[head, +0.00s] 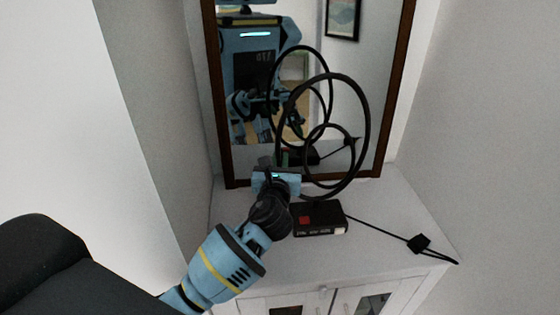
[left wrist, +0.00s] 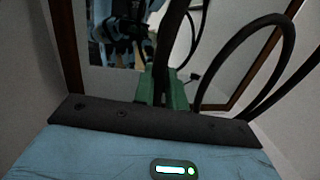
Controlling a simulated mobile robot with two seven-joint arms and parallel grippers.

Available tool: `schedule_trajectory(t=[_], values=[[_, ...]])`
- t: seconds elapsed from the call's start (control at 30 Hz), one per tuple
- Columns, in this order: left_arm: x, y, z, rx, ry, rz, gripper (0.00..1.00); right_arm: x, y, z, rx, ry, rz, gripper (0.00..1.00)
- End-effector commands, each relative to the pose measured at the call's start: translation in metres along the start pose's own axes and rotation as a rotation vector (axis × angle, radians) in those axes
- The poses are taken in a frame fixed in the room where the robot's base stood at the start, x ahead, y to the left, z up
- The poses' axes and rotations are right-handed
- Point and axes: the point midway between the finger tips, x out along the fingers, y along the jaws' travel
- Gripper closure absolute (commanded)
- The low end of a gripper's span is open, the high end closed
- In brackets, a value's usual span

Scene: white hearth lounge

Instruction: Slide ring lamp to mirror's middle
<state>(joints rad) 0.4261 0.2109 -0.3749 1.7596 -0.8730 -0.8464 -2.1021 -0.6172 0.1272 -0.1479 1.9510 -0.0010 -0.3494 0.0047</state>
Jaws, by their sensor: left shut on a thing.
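The ring lamp (head: 367,130), made of looping black rings, stands on the white cabinet top in front of the mirror (head: 385,150). Its larger ring is toward the right half of the mirror. My left gripper (head: 278,177) reaches to the lamp's left side, near the mirror's lower edge. In the left wrist view its green fingertips (left wrist: 163,90) are closed around a dark upright tube of the lamp (left wrist: 178,45). My right gripper is not directly in view.
A black box with a red patch (head: 320,219) lies in front of the lamp, close to my gripper. A black cord (head: 380,229) with a small block (head: 419,243) runs right to the cabinet's front edge. Bare cabinet top (head: 385,200) shows at right; a wall stands close on the left.

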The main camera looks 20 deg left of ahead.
Motion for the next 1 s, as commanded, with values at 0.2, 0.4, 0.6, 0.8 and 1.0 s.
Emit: schedule_trajectory(t=[0.2,0.4,0.6,0.8,1.0], values=[[0.000,0.001,0.000,0.001,-0.001,0.002,0.61,0.000,0.000,0.000,0.000,0.001,0.000,1.00],[0.000,0.000,0.000,0.000,-0.001,0.001,0.61,0.000,0.000,0.000,0.000,0.001,0.000,1.00],[-0.009,0.000,0.000,0.001,-0.001,-0.001,0.61,0.000,0.000,0.001,0.000,-0.002,0.000,1.00],[-0.038,0.000,-0.001,0.000,0.001,-0.002,0.61,0.000,0.000,0.003,0.001,-0.005,0.000,1.00],[-0.066,0.000,0.000,0.000,0.000,-0.001,0.61,0.000,0.000,0.003,0.001,-0.005,0.000,1.00]])
